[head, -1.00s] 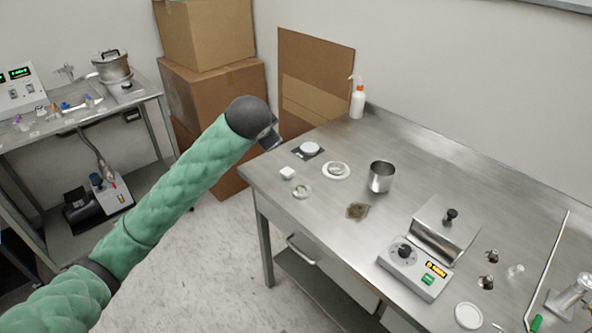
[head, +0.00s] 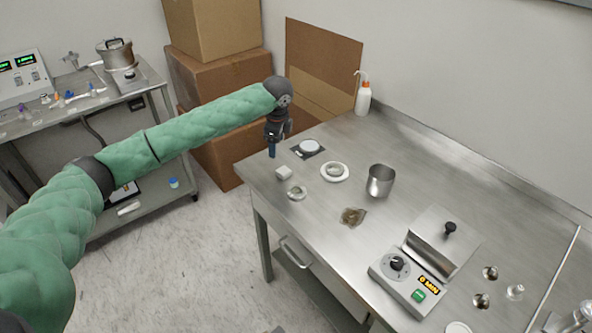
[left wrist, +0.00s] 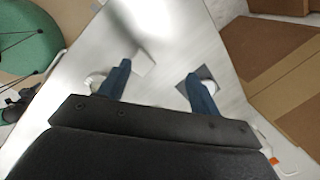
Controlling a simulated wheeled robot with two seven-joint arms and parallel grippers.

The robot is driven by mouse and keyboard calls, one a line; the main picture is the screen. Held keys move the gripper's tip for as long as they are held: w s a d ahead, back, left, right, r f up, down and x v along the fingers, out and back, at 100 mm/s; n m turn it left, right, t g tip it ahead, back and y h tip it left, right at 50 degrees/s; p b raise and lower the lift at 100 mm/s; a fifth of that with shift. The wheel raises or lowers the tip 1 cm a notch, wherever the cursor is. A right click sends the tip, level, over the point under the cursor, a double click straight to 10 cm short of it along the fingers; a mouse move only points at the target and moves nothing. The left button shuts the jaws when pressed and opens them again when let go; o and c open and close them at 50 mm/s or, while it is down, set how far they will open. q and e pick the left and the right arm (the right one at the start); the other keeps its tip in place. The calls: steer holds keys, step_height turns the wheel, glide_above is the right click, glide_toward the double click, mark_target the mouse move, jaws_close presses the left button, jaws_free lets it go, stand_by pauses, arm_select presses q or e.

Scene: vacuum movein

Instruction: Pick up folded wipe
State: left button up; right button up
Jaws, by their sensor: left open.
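The folded wipe (head: 283,173) is a small white square block lying on the steel table (head: 330,225) near its left corner. It also shows in the left wrist view (left wrist: 144,62), just beyond the blue fingertips and between them, nearer the left one. My left gripper (head: 272,153) points down above the table's left corner, a little behind the wipe in the head view. In the left wrist view its blue fingers (left wrist: 158,80) are spread with nothing between them. My right gripper is in neither view.
Close to the wipe are a dark square with a white disc (head: 309,147), a white ring-shaped dish (head: 334,172) and a small glass dish (head: 296,193). A steel cup (head: 380,180) and a brownish patch (head: 352,216) lie farther right. Cardboard boxes (head: 215,75) stand behind.

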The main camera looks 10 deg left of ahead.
mark_target(284, 170)
arm_select(q)
steer(key=m, duration=0.1)
steer(key=d+f+m+g, duration=0.1)
steer(key=m, duration=0.1)
steer(key=d+m+h, duration=0.1)
steer(key=shift+s+f+g, duration=0.1)
steer(key=shift+f+g, duration=0.3)
steer(key=shift+s+a+r+m, duration=0.1)
steer(key=shift+s+m, duration=0.05)
steer(key=shift+m, duration=0.45)
steer(key=shift+s+r+m, duration=0.1)
steer(key=shift+m, duration=0.5)
step_height(284, 170, down, 2)
steer(key=shift+w+f+p, duration=0.1)
steer(key=shift+p, duration=0.3)
steer(key=shift+f, duration=0.4)
steer(key=f+p, duration=0.1)
steer(key=f, duration=0.1)
steer(key=f+p, duration=0.1)
steer(key=shift+s+d+f+p, duration=0.3)
steer(key=shift+f+p, duration=0.05)
steer(key=shift+f, duration=0.65)
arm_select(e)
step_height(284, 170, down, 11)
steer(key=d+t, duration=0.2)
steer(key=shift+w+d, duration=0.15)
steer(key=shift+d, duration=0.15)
